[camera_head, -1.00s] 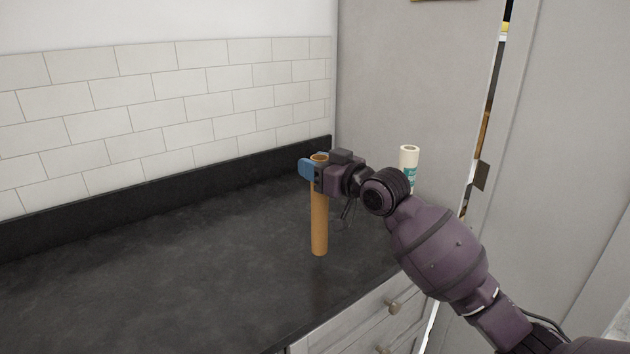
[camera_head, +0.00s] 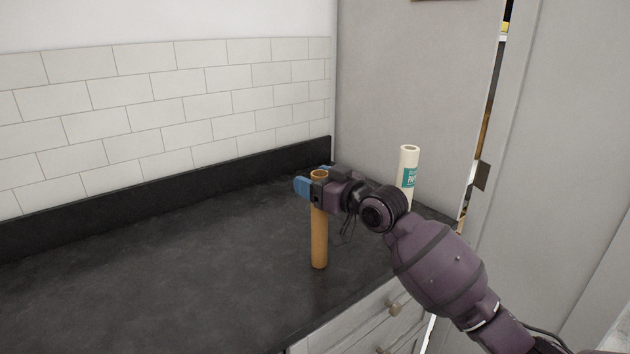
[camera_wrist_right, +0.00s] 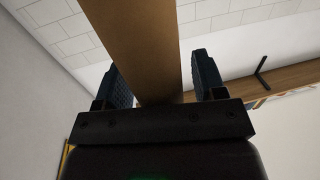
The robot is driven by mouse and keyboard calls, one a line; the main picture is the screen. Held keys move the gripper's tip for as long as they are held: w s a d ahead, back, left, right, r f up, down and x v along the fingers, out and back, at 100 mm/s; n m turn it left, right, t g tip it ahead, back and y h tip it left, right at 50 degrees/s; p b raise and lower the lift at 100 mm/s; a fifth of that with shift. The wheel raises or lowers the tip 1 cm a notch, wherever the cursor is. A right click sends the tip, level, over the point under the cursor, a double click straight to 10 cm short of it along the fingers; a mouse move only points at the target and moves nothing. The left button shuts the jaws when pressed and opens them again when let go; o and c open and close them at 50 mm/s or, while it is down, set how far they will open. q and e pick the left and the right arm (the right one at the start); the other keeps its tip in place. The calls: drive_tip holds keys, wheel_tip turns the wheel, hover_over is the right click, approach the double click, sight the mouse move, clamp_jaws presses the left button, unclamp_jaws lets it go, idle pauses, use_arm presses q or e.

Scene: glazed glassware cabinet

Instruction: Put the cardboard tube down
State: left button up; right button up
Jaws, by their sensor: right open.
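The cardboard tube (camera_head: 319,240) is a tall, thin brown cylinder, open at the top. It stands upright on the dark countertop (camera_head: 190,265), near the counter's front right part. My right gripper (camera_head: 312,185) is around the tube's upper end, with its blue fingers apart on either side. In the right wrist view the tube (camera_wrist_right: 140,45) runs between the two open fingers (camera_wrist_right: 160,80), with a gap visible on the right side. The tube's base appears to rest on the counter. My left gripper is not in view.
A white roll with a teal label (camera_head: 410,175) stands behind my right wrist, near the grey panel (camera_head: 415,80). A tiled wall (camera_head: 160,100) and a dark backsplash (camera_head: 150,195) bound the counter. The counter's left side is clear.

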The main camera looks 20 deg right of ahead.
drive_tip(key=shift+r, duration=0.1)
drive_tip(key=shift+d, duration=0.1)
drive_tip(key=v, duration=1.2)
drive_tip(key=shift+p, duration=0.4)
drive_tip(key=s+d+f+m+h, duration=0.1)
drive_tip(key=s+f+m+h, duration=0.15)
drive_tip(key=f, duration=0.85)
drive_tip(key=s+f+m+g+h, duration=0.2)
drive_tip(key=s+f+g+h, duration=0.2)
drive_tip(key=s+f, duration=2.1)
wheel_tip(320, 180, down, 2)
drive_tip(key=h, duration=0.2)
drive_tip(key=shift+s+d+f+h, duration=0.2)
drive_tip(key=shift+s+d+h, duration=0.05)
drive_tip(key=shift+s+h, duration=0.1)
